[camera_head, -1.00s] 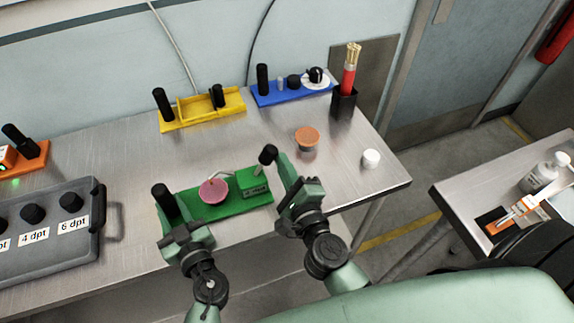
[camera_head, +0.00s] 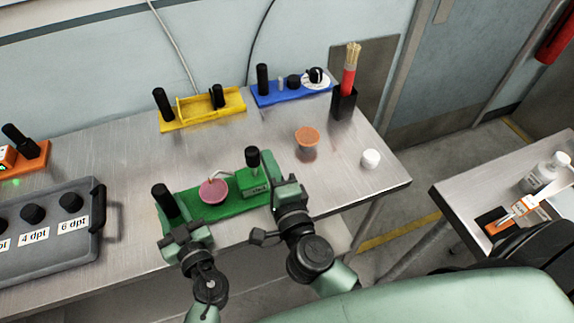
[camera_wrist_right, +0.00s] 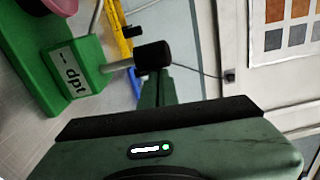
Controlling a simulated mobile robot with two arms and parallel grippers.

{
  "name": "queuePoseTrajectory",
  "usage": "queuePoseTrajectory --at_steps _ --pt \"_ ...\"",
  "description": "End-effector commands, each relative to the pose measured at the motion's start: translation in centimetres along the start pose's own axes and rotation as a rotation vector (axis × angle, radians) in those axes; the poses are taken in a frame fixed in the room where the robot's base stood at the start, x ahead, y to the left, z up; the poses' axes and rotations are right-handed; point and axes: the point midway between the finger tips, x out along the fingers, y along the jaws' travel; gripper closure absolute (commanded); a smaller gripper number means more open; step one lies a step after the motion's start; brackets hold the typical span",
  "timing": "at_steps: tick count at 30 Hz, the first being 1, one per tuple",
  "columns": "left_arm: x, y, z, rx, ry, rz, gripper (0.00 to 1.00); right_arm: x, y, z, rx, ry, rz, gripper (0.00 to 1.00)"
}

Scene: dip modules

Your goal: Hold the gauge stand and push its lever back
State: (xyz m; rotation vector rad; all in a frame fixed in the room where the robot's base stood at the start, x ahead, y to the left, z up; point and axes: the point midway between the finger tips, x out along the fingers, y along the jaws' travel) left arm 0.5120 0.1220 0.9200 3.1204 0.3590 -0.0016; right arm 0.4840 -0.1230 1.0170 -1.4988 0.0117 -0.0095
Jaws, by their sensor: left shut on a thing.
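The green gauge stand (camera_head: 217,210) lies on the steel table, with a pink disc (camera_head: 213,191) at its middle and a black post (camera_head: 164,198) at its left end. My left gripper (camera_head: 178,222) is shut on that post. The lever's black knob (camera_head: 252,157) stands nearly upright over a labelled green block at the right end. My right gripper (camera_head: 270,162) is just right of the knob, its fingers together. In the right wrist view, the fingertips (camera_wrist_right: 157,78) are right at the knob (camera_wrist_right: 152,55); I cannot tell whether they touch.
Yellow (camera_head: 203,110) and blue (camera_head: 290,92) stands sit at the back. An orange-topped piece (camera_head: 307,139) and a white cap (camera_head: 371,158) stand to the right. A grey case (camera_head: 50,240) is on the left. The table between the green and yellow stands is clear.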

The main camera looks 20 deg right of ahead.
Motion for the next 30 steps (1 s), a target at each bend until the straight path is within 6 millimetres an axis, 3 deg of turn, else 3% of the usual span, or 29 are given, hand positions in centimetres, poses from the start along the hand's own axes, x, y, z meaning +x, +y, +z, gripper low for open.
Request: queuePoseTrajectory --at_steps 15,19,23,30 --pt "-0.1 0.2 0.0 0.002 0.000 0.005 1.00 -0.1 -0.1 0.1 0.004 -0.007 -0.001 1.00" --pt "-0.1 0.2 0.0 0.001 0.000 0.005 1.00 -0.4 -0.1 -1.1 0.002 -0.005 0.000 1.00" --pt "0.0 0.1 0.0 0.000 0.000 0.003 1.00 -1.0 -0.2 -3.6 -0.003 -0.002 0.001 1.00" --pt "0.0 0.1 0.0 0.000 0.000 0.002 1.00 -6.5 -0.1 -3.8 0.002 -0.001 0.006 1.00"
